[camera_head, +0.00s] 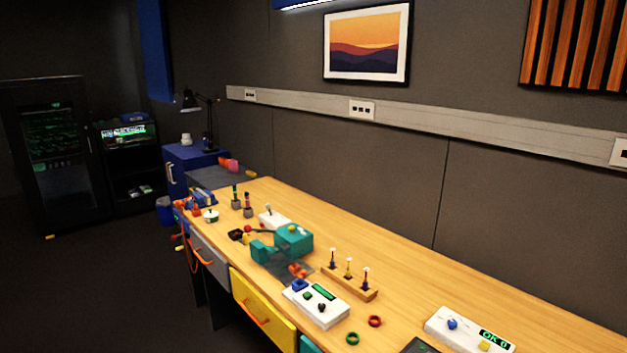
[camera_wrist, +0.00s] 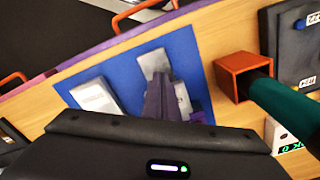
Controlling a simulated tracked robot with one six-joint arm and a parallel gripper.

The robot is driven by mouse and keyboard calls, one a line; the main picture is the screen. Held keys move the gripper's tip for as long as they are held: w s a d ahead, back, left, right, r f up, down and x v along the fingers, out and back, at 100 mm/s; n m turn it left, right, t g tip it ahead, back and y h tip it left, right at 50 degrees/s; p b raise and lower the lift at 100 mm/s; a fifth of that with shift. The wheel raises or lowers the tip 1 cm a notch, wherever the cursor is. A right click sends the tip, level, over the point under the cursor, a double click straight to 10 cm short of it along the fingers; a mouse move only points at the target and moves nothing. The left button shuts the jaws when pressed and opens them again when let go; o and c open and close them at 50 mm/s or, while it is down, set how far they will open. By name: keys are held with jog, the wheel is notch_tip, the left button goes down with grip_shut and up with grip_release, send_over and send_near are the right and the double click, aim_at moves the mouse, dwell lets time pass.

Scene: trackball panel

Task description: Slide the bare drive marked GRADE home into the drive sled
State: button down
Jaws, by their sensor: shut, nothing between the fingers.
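My gripper (camera_wrist: 162,82) shows in the wrist view as purple fingers, shut and empty, over a blue mat (camera_wrist: 203,68). A pale silver, drive-like block (camera_wrist: 96,97) lies on the mat to the left of the fingers, apart from them. A second grey-silver piece (camera_wrist: 153,62) lies at the fingertips, partly hidden by them; whether they touch it I cannot tell. I cannot read the word GRADE on either piece, nor tell for sure which thing is the drive sled. In the head view I cannot make out the gripper or the drive.
In the wrist view, an orange square holder (camera_wrist: 232,72) with a dark green bar (camera_wrist: 285,105) stands right of the mat, near a dark panel (camera_wrist: 292,40). In the head view, a long wooden bench (camera_head: 385,262) carries a teal device (camera_head: 293,240) and a white control box (camera_head: 318,304).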

jog(key=shift+w+d, duration=2.1)
jog(key=shift+d, duration=0.3)
dwell(0.7)
jog(key=shift+r, duration=0.15)
jog(key=shift+s+a+r, duration=0.1)
jog(key=shift+r, duration=1)
jog(key=shift+s+a+r, duration=0.15)
jog(key=shift+r, duration=1)
jog(key=shift+s+a+r, duration=0.1)
jog(key=shift+r, duration=1)
jog(key=shift+n, duration=0.3)
jog(key=shift+s+a+f+n, duration=0.15)
jog(key=shift+s+a+n, duration=0.25)
jog(key=shift+a, duration=0.1)
jog(key=shift+s+a+f+n, duration=0.15)
jog(key=shift+s+a+n, duration=0.15)
jog(key=shift+s+a, duration=0.15)
jog(key=a+r+n+t, duration=0.2)
jog(key=a+r+n, duration=0.2)
jog(key=a, duration=0.7)
jog(key=a+r+n+t, duration=0.1)
jog(key=a+r+n, duration=0.4)
jog(key=a, duration=0.6)
jog(key=a+r+n+t, duration=0.2)
jog(key=a+r+n, duration=0.2)
jog(key=a+r, duration=0.4)
jog(key=a, duration=0.3)
jog(key=shift+a+n+t, duration=0.2)
jog(key=shift+n+t, duration=0.1)
jog(key=shift+n, duration=0.1)
